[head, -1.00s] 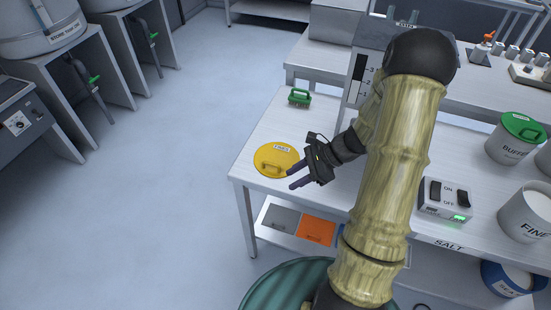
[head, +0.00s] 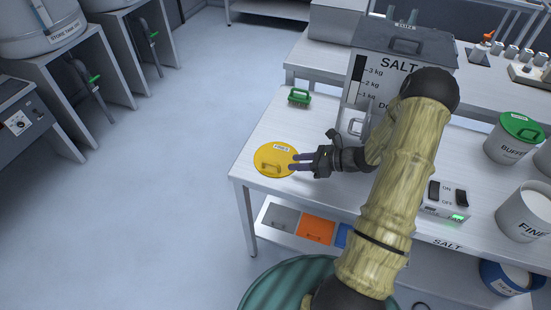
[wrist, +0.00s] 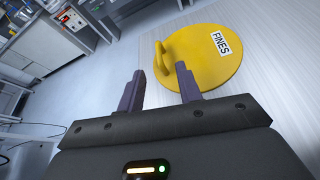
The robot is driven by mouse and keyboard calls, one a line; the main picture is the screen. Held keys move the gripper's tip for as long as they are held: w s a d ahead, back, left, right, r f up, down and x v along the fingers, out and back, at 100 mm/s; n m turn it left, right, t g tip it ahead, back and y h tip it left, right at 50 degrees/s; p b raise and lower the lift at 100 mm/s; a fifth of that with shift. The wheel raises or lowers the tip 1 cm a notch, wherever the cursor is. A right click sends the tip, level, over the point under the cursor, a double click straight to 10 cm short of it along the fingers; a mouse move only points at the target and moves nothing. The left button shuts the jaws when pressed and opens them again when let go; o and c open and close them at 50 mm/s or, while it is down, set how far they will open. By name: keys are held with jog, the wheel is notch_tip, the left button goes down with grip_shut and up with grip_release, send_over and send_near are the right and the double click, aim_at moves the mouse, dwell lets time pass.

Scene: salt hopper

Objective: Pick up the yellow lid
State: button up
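The round yellow lid (head: 268,155) lies flat on the left end of the white table, with a FINES label and a raised yellow handle. The lid also shows in the wrist view (wrist: 220,60), ahead of the fingers and to the right, its handle (wrist: 162,60) on the near left side. My gripper (head: 297,163) is open, its two dark fingers at the lid's right edge in the head view. In the wrist view the gripper (wrist: 164,84) has nothing between its fingers. I cannot tell whether a finger touches the lid.
A green brush (head: 299,96) lies behind the lid. The salt hopper (head: 400,65) stands behind my arm. A switch box (head: 446,203), a FINE bucket (head: 525,215) and a green-lidded bucket (head: 515,145) stand to the right. Bare tabletop surrounds the lid.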

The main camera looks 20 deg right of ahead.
aim_at(288, 173)
jog(key=shift+x, duration=1.75)
jog(key=p+x, duration=0.1)
jog(key=x, duration=0.4)
jog(key=shift+a+p, duration=0.2)
jog(key=shift+p, duration=0.1)
jog(key=shift+c, duration=0.4)
grip_shut()
